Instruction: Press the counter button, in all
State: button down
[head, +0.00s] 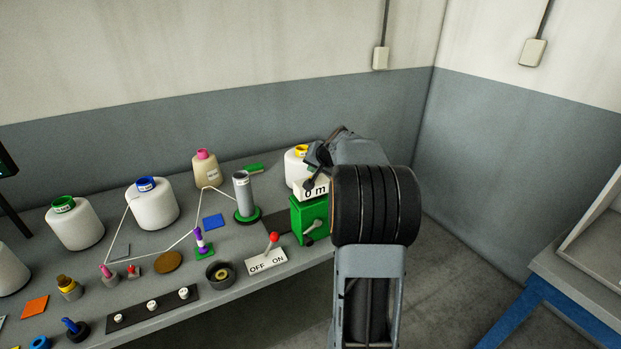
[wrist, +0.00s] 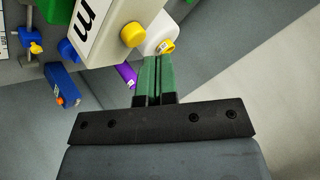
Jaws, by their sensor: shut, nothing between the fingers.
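The counter (head: 316,189) is a white box reading "0 m" on top of a green machine (head: 309,218) at the right end of the table. In the wrist view the counter (wrist: 112,22) shows large with part of its "m" label. A round yellow button (wrist: 132,34) sticks out of its end face. My gripper (wrist: 157,60) is shut and empty, its green fingertips just below and right of the button, apparently apart from it. In the head view my gripper is beside the counter, largely hidden behind my arm.
A white bobbin with a yellow core (head: 296,168) stands close behind the counter. A red-knobbed OFF/ON lever (head: 272,241) is at the table's front edge. A grey cylinder on a green base (head: 242,195) stands left of the machine.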

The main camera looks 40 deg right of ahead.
jog(key=shift+r, duration=0.1)
jog(key=shift+r+p, duration=1.7)
jog(key=shift+r, duration=0.75)
jog(key=s+a+f+g, duration=0.2)
jog(key=s+a+f, duration=0.1)
jog(key=s+f, duration=0.15)
jog(key=s+a+n+g, duration=0.1)
jog(key=s+a+n, duration=0.3)
jog(key=s+a, duration=0.6)
jog(key=s+a+n+g, duration=0.1)
jog(key=s+a+n, duration=0.4)
jog(key=s+a, duration=0.5)
jog(key=a, duration=0.4)
jog(key=shift+s+a+f+g, duration=0.15)
jog(key=shift+s+a+g, duration=0.05)
jog(key=shift+a+g, duration=0.2)
